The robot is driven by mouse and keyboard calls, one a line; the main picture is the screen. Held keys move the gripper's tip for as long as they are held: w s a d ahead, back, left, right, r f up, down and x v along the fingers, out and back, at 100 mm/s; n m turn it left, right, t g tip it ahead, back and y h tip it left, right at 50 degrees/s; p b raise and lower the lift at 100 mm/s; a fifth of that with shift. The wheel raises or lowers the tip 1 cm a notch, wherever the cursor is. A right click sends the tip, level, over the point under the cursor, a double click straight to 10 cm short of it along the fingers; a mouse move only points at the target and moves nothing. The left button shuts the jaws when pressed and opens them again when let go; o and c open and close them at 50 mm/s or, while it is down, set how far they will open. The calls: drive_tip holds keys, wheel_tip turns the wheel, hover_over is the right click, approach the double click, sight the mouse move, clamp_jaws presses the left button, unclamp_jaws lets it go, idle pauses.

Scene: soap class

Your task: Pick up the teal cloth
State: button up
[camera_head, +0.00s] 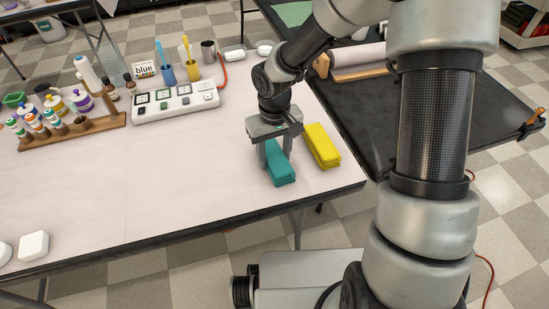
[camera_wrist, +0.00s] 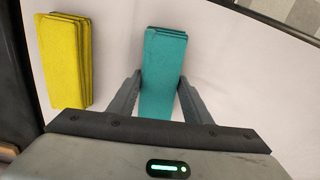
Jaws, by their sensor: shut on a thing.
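The teal cloth (camera_head: 281,167) is a folded, layered block near the right end of the white table. My gripper (camera_head: 275,156) points down over it, with one finger on each side. In the wrist view the teal cloth (camera_wrist: 164,70) runs up between the two fingers (camera_wrist: 160,98), and its near end is hidden behind my gripper's body. My gripper is shut on the teal cloth. The cloth appears to be at the table top; I cannot tell whether it is lifted clear.
A folded yellow cloth (camera_head: 322,146) lies just right of the teal one; the wrist view shows it at left (camera_wrist: 66,60). A white power strip (camera_head: 176,103), cups with brushes (camera_head: 167,74) and a wooden bottle rack (camera_head: 72,131) stand further left. The table's front edge is close.

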sight(275, 155)
wheel_tip(275, 155, up, 10)
drive_tip(key=p, duration=0.3)
